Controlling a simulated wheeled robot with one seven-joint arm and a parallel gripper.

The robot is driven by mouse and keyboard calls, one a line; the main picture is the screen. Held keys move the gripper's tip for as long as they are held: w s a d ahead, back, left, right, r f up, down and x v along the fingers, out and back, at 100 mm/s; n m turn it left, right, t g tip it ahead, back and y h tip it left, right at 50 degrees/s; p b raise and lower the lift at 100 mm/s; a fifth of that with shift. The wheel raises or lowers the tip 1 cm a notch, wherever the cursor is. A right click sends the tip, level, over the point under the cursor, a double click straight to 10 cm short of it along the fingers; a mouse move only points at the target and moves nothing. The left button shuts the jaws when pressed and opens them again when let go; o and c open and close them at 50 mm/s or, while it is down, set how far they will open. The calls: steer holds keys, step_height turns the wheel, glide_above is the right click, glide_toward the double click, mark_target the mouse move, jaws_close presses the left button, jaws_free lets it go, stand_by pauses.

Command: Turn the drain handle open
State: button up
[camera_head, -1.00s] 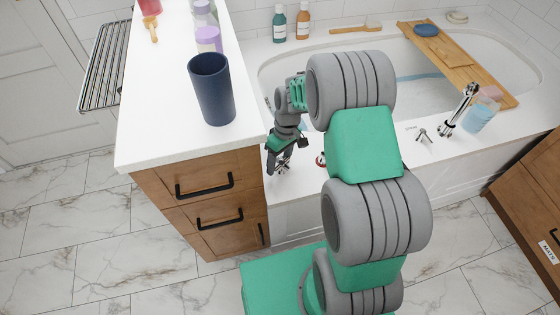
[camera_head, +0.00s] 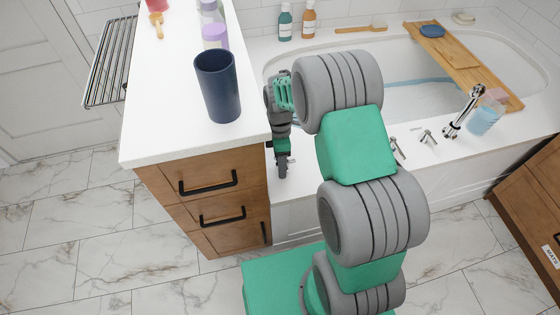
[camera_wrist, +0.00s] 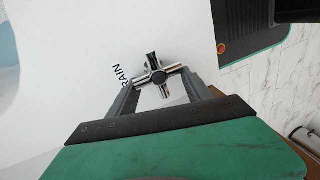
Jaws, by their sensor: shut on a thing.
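The drain handle (camera_wrist: 157,77) is a chrome cross-shaped knob on the white tub deck, with a printed label ending in "RAIN" beside it in the wrist view. My gripper (camera_wrist: 158,90) is shut on the handle, with one finger on each side of its lower part. In the head view my gripper (camera_head: 282,170) points down at the tub deck, close to the right side of the wooden cabinet. The handle is mostly hidden behind the gripper there.
The white-topped cabinet (camera_head: 165,125) stands just left of my gripper, with a dark blue cup (camera_head: 218,88) near its edge. The bathtub (camera_head: 410,75) lies behind my arm, bridged by a wooden tray (camera_head: 470,68). Chrome fittings (camera_head: 428,137) stand further right on the deck.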

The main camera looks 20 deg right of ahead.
steer(key=shift+o, duration=0.2)
steer(key=shift+s+d+f+n, duration=0.1)
steer(key=shift+s+d+n, duration=0.15)
steer(key=shift+s+n, duration=0.35)
steer(key=o, duration=1.2)
steer(key=shift+w, duration=0.2)
step_height(320, 180, up, 8)
steer(key=w+p, duration=0.1)
steer(key=shift+w, duration=0.25)
steer(key=shift+f, duration=0.15)
